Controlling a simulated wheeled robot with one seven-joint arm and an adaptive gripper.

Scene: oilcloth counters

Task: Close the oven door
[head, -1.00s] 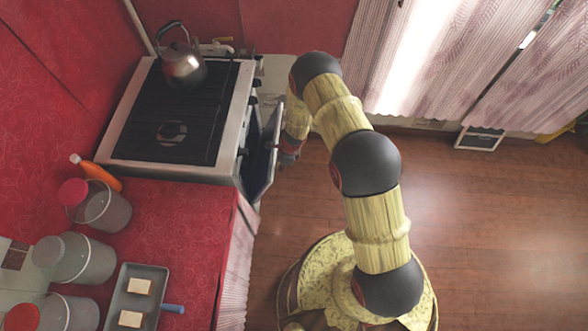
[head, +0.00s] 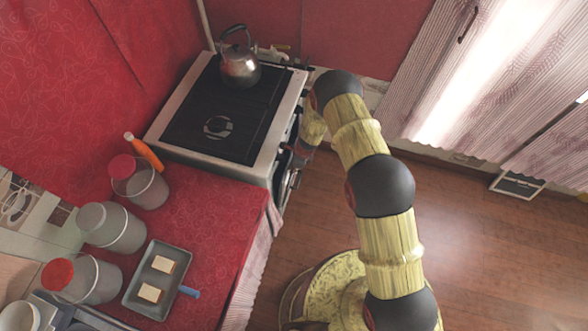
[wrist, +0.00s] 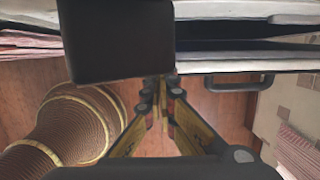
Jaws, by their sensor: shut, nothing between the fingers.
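The oven (head: 268,172) is built into the stove at the counter's end, in the head view. Its door (head: 290,181) now stands close to the oven front; my arm hides part of it. In the wrist view the door edge (wrist: 225,66) and a dark bar handle (wrist: 240,84) run across the upper right, with a dark strip (wrist: 240,45) behind the edge. I cannot tell whether the door is fully flush. My gripper (wrist: 161,90) is shut and empty, with its tips close to the door; contact is unclear.
A kettle (head: 240,68) stands on the stove top. Several lidded jars, an orange bottle (head: 144,151) and a tray (head: 134,296) with bread slices sit on the red counter. Wooden floor (head: 480,240) is open to the right; curtains hang behind it.

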